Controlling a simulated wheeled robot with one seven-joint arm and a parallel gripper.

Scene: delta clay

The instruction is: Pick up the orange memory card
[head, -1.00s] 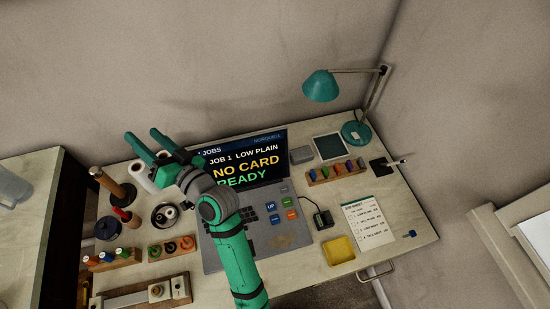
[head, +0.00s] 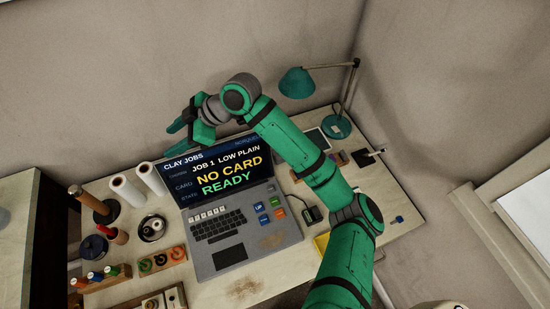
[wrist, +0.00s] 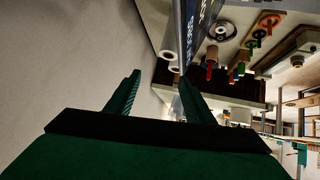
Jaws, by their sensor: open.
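I cannot make out the orange memory card for certain; the wooden rack (head: 341,159) at the right back of the bench holds small coloured pieces, but my arm covers most of it. My gripper (head: 176,138) is behind and above the laptop screen (head: 222,172), at its upper left, with its fingers pointing left. It also shows in the wrist view (wrist: 159,77), with the fingers spread and nothing between them. It is well away from the rack. The laptop screen reads NO CARD and READY.
A teal lamp (head: 297,83) stands at the back right. White rolls (head: 127,190), spools and a rack of coloured bottles (head: 96,278) fill the left side. A small black device (head: 311,215) sits right of the laptop. A yellow tray (head: 321,243) is mostly hidden by my arm.

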